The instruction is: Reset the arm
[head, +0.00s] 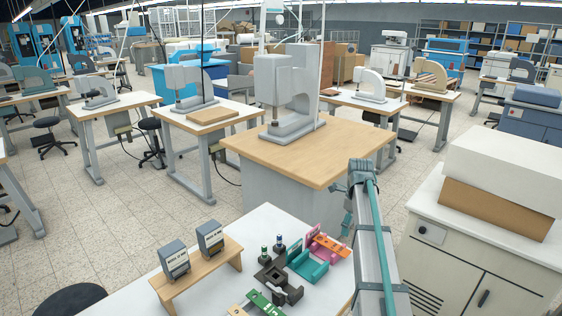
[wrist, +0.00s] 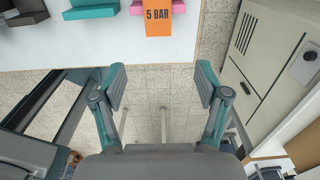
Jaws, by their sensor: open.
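My gripper (wrist: 161,84) is open and empty in the wrist view, its two teal and grey fingers spread apart over the tiled floor. It is just off the edge of the white worktable (wrist: 100,56). In the head view my arm rises at the right of this table (head: 230,237); I cannot make out the fingers there. An orange piece marked "5 BAR" (wrist: 158,20) lies at the table edge, over a pink holder (wrist: 178,6). A teal holder (wrist: 92,10) is beside it. The fingers touch none of these.
A wooden stand (head: 197,275) carries two grey boxed devices (head: 174,259) on the table. A black fixture (head: 275,275) and a green piece (head: 266,304) lie near the teal holder. A white cabinet (head: 480,250) stands at right, a wooden-topped press bench (head: 300,158) behind.

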